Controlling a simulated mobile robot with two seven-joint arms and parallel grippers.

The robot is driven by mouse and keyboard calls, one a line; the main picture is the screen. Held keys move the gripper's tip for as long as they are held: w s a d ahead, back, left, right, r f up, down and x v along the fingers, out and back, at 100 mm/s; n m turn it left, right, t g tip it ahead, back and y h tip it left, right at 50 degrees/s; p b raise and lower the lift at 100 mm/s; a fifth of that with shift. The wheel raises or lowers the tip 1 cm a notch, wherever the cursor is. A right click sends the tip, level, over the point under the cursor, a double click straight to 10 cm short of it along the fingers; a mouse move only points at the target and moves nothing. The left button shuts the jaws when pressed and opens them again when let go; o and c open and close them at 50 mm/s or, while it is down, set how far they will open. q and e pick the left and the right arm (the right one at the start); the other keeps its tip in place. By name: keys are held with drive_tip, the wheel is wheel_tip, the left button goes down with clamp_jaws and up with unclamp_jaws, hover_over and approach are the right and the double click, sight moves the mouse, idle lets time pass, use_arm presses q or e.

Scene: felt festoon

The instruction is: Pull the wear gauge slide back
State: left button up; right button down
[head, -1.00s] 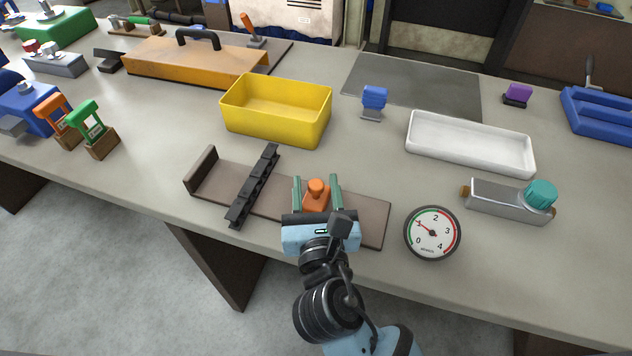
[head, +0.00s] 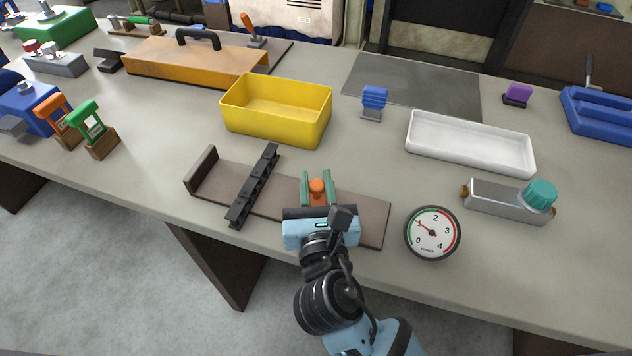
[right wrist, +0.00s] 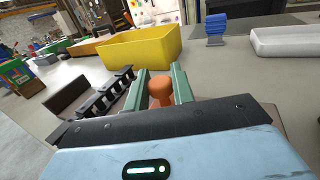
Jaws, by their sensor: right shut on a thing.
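The wear gauge is a flat brown base (head: 368,220) with a raised end stop (head: 201,170) at its left. A black chain piece (head: 254,186) lies across it. The orange slide with its round knob (head: 317,188) sits on the base right of the chain. My right gripper (head: 318,187) is shut on the orange slide, one green finger on each side. The right wrist view shows the orange knob (right wrist: 161,88) between the fingers, with the chain (right wrist: 104,93) beyond at the left. The slide's lower part is mostly hidden. My left gripper is not in view.
A yellow bin (head: 275,112) stands behind the gauge. A round dial (head: 432,233) lies close to the base's right end. A grey block with a teal knob (head: 541,194) and a white tray (head: 470,145) are farther right. Bare bench separates them.

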drive_tip(key=d+p, duration=0.1)
drive_tip(key=s+d+p, duration=0.1)
drive_tip(key=d, duration=0.1)
drive_tip(key=d+p, duration=0.2)
drive_tip(key=shift+s+d+r, duration=0.1)
drive_tip(key=shift+s+r, duration=0.1)
drive_tip(key=shift+s, duration=0.1)
drive_tip(key=shift+s+d+f, duration=0.1)
drive_tip(key=shift+d, duration=0.2)
drive_tip(key=shift+d+f, duration=0.1)
drive_tip(key=shift+f, duration=0.1)
drive_tip(key=c, duration=1.2)
unclamp_jaws()
drive_tip(key=shift+d, duration=0.1)
drive_tip(key=shift+c, duration=0.2)
drive_tip(key=shift+s+r, duration=0.1)
drive_tip(key=shift+s, duration=0.45)
drive_tip(key=s, duration=0.7)
drive_tip(key=shift+d, duration=0.25)
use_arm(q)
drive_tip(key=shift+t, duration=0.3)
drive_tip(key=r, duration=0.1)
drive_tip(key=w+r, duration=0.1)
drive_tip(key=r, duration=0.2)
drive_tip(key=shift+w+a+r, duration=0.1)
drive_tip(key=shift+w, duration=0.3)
